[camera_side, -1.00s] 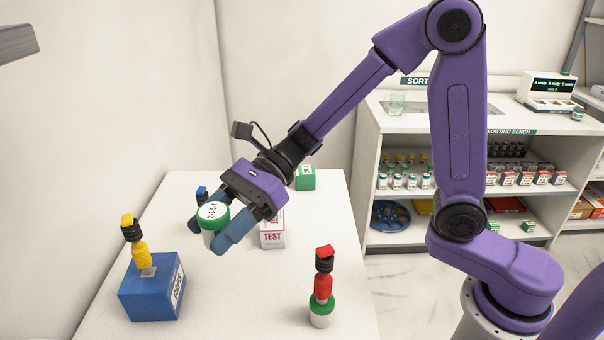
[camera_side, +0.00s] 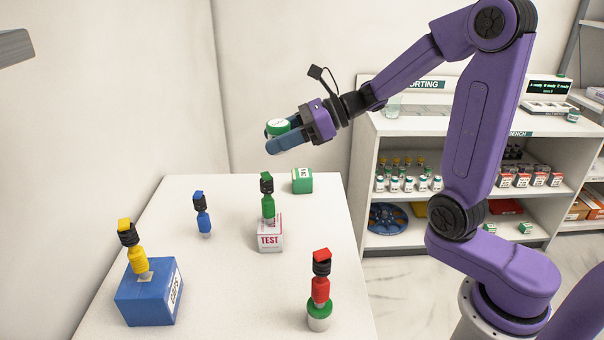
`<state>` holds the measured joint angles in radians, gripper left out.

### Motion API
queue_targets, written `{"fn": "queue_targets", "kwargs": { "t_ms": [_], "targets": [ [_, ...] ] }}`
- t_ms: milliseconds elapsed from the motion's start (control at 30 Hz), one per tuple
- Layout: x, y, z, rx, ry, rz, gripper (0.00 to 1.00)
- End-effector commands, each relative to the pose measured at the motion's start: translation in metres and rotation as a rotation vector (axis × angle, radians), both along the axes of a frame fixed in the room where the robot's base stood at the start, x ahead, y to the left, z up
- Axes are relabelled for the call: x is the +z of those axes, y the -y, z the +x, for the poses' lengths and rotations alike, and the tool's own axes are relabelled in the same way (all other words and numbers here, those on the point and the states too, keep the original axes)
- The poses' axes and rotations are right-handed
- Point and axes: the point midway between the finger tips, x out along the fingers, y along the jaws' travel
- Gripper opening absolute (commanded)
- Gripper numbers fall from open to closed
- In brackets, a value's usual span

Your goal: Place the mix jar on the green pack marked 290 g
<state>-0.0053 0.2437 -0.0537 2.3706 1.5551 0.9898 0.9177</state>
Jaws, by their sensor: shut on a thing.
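The mix jar (camera_side: 278,127), white with a green lid, is between the blue fingers of my gripper (camera_side: 280,138), which is shut on it. My gripper holds it in the air above the far part of the white table, up and left of the green pack. The green pack (camera_side: 302,181) is a small box at the table's far edge, with a white label too small to read. Nothing stands on its top. The jar and the pack are well apart.
On the table (camera_side: 220,270) stand a blue dropper-like piece (camera_side: 203,215), a green one (camera_side: 267,200) on a white TEST box (camera_side: 270,235), a yellow one (camera_side: 137,252) on a blue box (camera_side: 148,295), and a red one (camera_side: 320,285) on a green-topped jar (camera_side: 319,315). Shelves (camera_side: 400,250) stand behind.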

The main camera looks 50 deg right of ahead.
Motion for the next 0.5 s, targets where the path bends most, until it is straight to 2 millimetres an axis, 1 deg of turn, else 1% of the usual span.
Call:
{"fn": "queue_targets", "kwargs": {
  "t_ms": [33, 200, 300, 500],
  "targets": [
    [0.0, 0.022, 0.001, -0.062, 0.001, -0.001, 0.23],
    [-0.001, 0.081, -0.003, -0.239, 0.0, -0.002, 0.23],
    [-0.001, 0.11, -0.008, -0.327, 0.0, -0.001, 0.23],
    [-0.002, 0.153, -0.021, -0.465, 0.001, 0.0, 0.23]
  ]
}}
